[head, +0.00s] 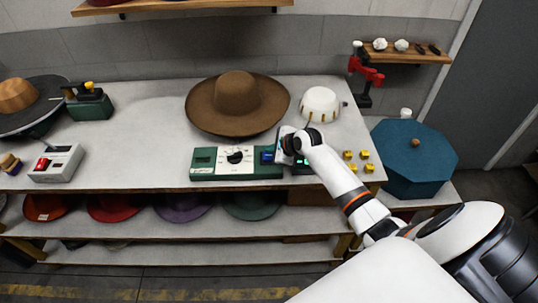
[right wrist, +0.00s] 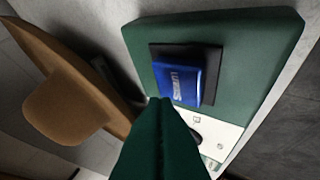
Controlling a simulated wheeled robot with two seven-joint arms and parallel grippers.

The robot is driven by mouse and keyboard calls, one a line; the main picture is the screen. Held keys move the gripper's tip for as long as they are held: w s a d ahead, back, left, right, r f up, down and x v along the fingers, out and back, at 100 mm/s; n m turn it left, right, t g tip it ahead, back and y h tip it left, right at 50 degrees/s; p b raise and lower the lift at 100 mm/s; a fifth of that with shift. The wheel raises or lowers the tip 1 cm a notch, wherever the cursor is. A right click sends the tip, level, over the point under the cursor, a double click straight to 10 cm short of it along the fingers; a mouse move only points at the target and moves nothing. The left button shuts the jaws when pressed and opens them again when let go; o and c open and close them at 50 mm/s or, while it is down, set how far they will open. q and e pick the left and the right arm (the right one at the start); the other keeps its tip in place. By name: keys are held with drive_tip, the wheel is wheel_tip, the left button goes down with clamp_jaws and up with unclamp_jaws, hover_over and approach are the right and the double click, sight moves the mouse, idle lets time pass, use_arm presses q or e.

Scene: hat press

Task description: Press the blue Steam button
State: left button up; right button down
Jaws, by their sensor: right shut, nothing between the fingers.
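The blue Steam button (head: 267,156) is on the right part of the green control box (head: 205,172) at the front of the table. In the right wrist view the blue button (right wrist: 178,80) shows large, with white lettering, on a dark square plate. My right gripper (head: 284,150) is over the right end of the box, just beside the button. Its shut, empty fingers (right wrist: 161,102) point at the button's lower edge in the wrist view. I cannot tell whether they touch it. My left gripper is not in view.
A brown hat (head: 237,100) lies behind the box, and a white dome (head: 320,104) stands right of it. Small yellow blocks (head: 351,168) lie at the table's right edge. A grey device (head: 55,163) stands left. The tabletop between that device and the box is clear.

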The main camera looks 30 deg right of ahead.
drive_tip(key=shift+f, duration=0.1)
drive_tip(key=shift+f, duration=0.3)
drive_tip(key=shift+f, duration=0.55)
idle(0.9)
drive_tip(key=shift+r+p, duration=0.95)
drive_tip(key=shift+p, duration=0.4)
wheel_tip(320, 180, up, 5)
drive_tip(key=p, duration=0.6)
